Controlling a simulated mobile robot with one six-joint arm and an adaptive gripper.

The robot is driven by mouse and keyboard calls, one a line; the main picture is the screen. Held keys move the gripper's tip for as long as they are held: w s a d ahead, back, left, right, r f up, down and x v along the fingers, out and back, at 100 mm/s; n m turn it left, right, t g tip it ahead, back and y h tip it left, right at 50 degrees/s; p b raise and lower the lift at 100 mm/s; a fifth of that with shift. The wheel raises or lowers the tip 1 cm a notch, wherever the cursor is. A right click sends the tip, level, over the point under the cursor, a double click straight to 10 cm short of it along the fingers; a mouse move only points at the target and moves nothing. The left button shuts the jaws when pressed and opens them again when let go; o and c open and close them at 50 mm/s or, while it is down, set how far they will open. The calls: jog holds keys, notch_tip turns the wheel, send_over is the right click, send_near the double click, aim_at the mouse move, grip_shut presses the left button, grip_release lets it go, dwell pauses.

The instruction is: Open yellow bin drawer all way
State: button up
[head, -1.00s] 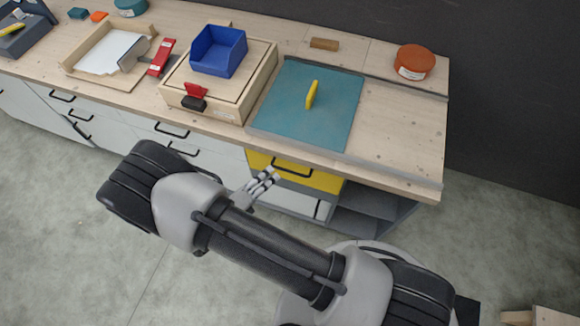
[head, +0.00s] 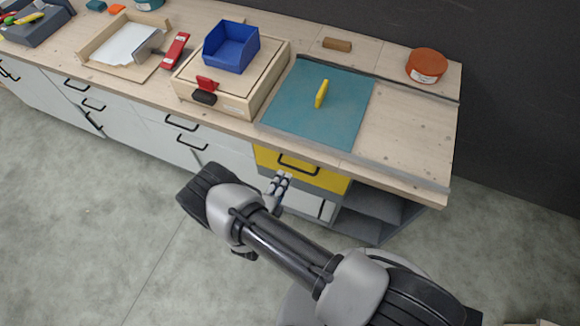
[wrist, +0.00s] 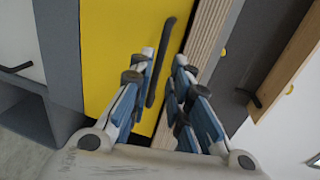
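The yellow drawer (head: 325,179) is in the cabinet under the right part of the worktop. It looks shut, with its front about flush. Its black bar handle (head: 298,164) runs across the front and also shows in the wrist view (wrist: 169,50). My gripper (head: 281,178) is just in front of the drawer, slightly below the handle in the head view. In the wrist view my gripper (wrist: 165,57) is open and empty. No contact is visible.
The worktop edge (wrist: 205,40) runs close beside the right finger in the wrist view. White drawers (head: 215,147) stand left of the yellow one, open grey shelves (head: 375,215) to its right. The floor (head: 110,215) in front is clear.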

aim_at(290, 166)
jog(key=x, duration=0.7)
jog(key=shift+w+b, duration=0.1)
jog(key=shift+b, duration=0.3)
jog(key=shift+c, duration=0.5)
grip_shut()
